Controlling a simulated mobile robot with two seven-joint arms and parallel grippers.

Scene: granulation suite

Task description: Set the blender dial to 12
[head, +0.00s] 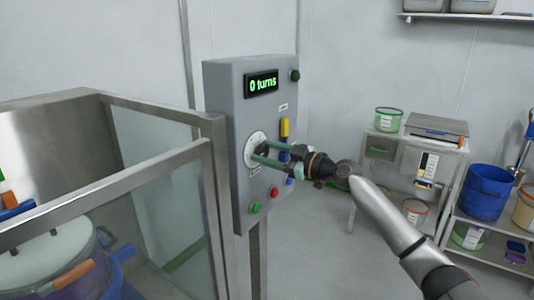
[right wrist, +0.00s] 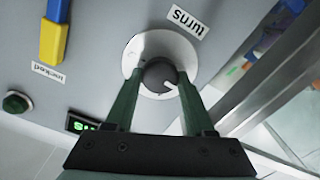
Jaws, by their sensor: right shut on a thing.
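The blender dial is a dark round knob (right wrist: 160,76) with a pale pointer mark, on a white disc (head: 255,149) on the grey control panel (head: 228,120). The label beside it in the right wrist view reads "turns". The panel's display (head: 262,84) reads "0 turns" in green. My right gripper (head: 261,151) is at the dial, and its two green fingers are shut on the knob, one on each side, as the right wrist view (right wrist: 160,85) shows. The fingers hide part of the disc. My left gripper is not in view.
The panel also carries a yellow and blue switch (head: 284,128), a green button (head: 255,208), a red button (head: 274,192) and a dark green knob (head: 295,75). A glass-sided guard (head: 160,185) stands close on the left. Shelves with tubs and a blue bucket (head: 487,191) stand at right.

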